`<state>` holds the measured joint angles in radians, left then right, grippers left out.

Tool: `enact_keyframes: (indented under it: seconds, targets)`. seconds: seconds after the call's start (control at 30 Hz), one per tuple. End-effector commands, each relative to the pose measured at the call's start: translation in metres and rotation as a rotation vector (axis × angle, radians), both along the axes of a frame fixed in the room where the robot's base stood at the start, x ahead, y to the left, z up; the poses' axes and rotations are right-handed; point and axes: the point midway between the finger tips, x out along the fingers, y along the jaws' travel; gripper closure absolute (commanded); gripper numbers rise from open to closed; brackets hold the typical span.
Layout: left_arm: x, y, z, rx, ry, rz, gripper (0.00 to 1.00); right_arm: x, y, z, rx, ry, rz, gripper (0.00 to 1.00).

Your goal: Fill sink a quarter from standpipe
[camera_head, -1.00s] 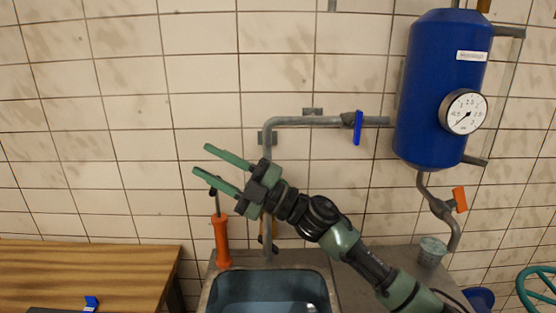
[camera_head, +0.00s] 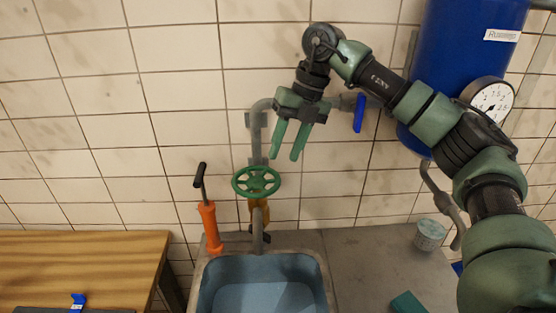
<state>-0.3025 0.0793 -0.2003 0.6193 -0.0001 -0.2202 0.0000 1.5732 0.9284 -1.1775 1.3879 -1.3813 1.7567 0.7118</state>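The sink (camera_head: 290,249) is a grey basin with a bluish interior at the bottom centre; I cannot tell how much water is in it. The standpipe (camera_head: 257,140) is a grey pipe on the wall behind it. A green handwheel (camera_head: 256,182) sits in front of the pipe, with a grey spout (camera_head: 258,232) below it over the sink's back edge. My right gripper (camera_head: 283,157) is open and empty, its two green fingers pointing down, above and right of the handwheel and apart from it in the picture. My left gripper is out of view.
A blue tank (camera_head: 462,45) with a gauge (camera_head: 490,102) hangs at right, partly behind my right arm. A blue lever (camera_head: 360,112) is on the upper pipe. An orange hand pump (camera_head: 210,228) stands left of the sink, a cup (camera_head: 430,236) right. A wooden bench (camera_head: 90,255) is at left.

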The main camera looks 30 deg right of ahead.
Motion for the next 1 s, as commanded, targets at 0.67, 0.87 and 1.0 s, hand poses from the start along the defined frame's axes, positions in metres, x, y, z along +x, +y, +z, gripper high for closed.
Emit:
enact_keyframes:
  seconds: [0.67, 0.87, 1.0]
  targets:
    - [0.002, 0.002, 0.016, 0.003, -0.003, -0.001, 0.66, 0.003, 0.015, -0.044, 0.003, -0.002, 0.001, 0.69]
    - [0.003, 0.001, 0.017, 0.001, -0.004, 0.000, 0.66, 0.003, 0.015, -0.044, 0.003, -0.001, 0.001, 1.00]
    - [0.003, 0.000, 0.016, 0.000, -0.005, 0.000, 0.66, 0.003, 0.015, -0.045, 0.002, 0.000, -0.002, 1.00]
